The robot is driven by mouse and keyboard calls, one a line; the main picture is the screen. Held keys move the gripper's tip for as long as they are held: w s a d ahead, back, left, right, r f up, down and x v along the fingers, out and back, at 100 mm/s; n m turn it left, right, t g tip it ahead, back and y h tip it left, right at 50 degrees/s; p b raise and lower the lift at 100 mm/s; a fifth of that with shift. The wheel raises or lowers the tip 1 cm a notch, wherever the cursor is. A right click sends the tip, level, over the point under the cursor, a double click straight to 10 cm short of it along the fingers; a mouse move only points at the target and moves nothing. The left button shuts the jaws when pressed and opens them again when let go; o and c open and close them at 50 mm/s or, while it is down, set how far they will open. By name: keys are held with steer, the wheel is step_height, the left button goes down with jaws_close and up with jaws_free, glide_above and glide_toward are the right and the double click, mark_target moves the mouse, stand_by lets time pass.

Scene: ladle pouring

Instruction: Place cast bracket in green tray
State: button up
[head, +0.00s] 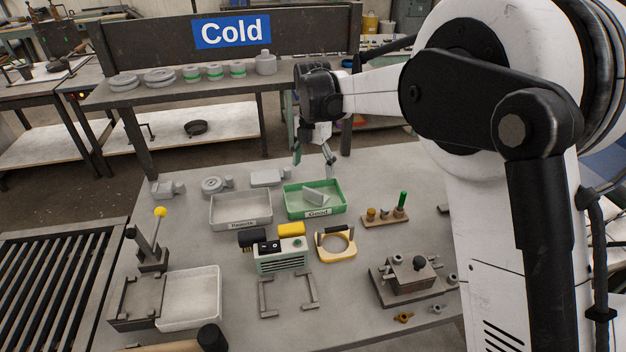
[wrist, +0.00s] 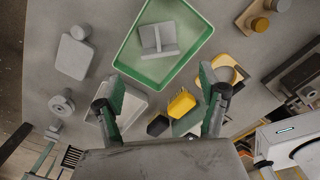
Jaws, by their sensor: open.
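The green tray (head: 290,212), labelled "Good", stands on the table in the head view. The grey cast bracket (head: 316,196) lies inside it. In the wrist view the bracket (wrist: 158,52) shows as a plate with an upright flange on the floor of the green tray (wrist: 122,63), clear of the rim. My gripper (head: 313,165) is open and empty above the tray, apart from the bracket. Its two spread fingers also show in the wrist view (wrist: 162,85), with nothing between them.
A pale tray labelled "Rework" (head: 240,223) stands left of the green tray. Grey castings (head: 268,178) lie behind the trays. A pale green device (head: 281,262), a yellow ring-shaped fixture (head: 336,244) and a gauge block (head: 385,218) stand nearby. The shelf with the "Cold" sign (head: 232,32) is behind.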

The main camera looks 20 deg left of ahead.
steer(key=shift+r, duration=1.4)
steer(key=shift+d, duration=0.1)
steer(key=s+d+r+m+t, duration=0.1)
steer(key=s+d+r+m, duration=0.35)
steer(key=d, duration=0.35)
steer(key=s+d+r+m+t+y, duration=0.1)
steer(key=s+d+r+m, duration=0.25)
steer(key=d+m, duration=0.4)
steer(key=s+d+r+m+t, duration=0.1)
steer(key=s+d+r+m, duration=0.25)
steer(key=d, duration=0.65)
steer(key=s+d+f+m+t, duration=0.2)
steer(key=s+d+m, duration=0.5)
steer(key=s+m, duration=0.1)
steer(key=s+d+f+m+t+h, duration=0.1)
steer(key=s+d+f+m+t, duration=0.1)
steer(key=s+d+m, duration=0.6)
steer(key=shift+s+d+f+m, duration=0.3)
steer(key=shift+s+f+m, duration=0.25)
steer(key=shift+s, duration=0.6)
steer(key=shift+r, duration=0.1)
